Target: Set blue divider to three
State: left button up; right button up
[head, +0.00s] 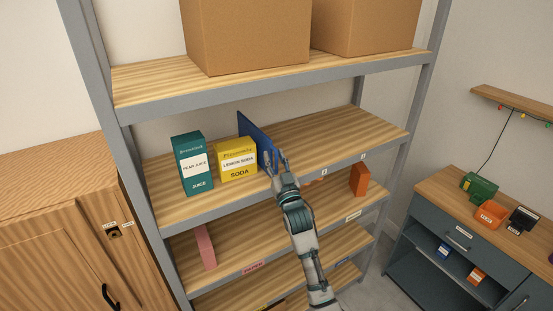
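The blue divider (257,137) is a thin upright panel on the middle shelf (340,130), just right of the yellow lemon soda box (237,160). My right gripper (273,159) is at the divider's front end, near the shelf's front edge. Its fingers overlap the divider in the picture, and I cannot tell whether they are closed on it. Small white labels sit on the front edge to the right of the gripper, one (324,172) nearer and one (363,157) farther right; their marks are too small to read. My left gripper is out of view.
A teal pear juice box (193,164) stands left of the soda. The middle shelf is bare right of the divider. The shelf below holds a pink divider (205,247) and an orange one (360,180). Cardboard boxes (247,35) fill the top shelf. A dark cabinet (470,235) stands right.

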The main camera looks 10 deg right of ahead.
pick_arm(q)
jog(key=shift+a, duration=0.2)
pick_arm(e)
jog(key=shift+a, duration=0.15)
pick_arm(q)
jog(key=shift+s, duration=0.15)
pick_arm(e)
jog(key=v, duration=1.1)
jog(key=shift+s+f, duration=0.2)
jog(key=shift+s, duration=0.2)
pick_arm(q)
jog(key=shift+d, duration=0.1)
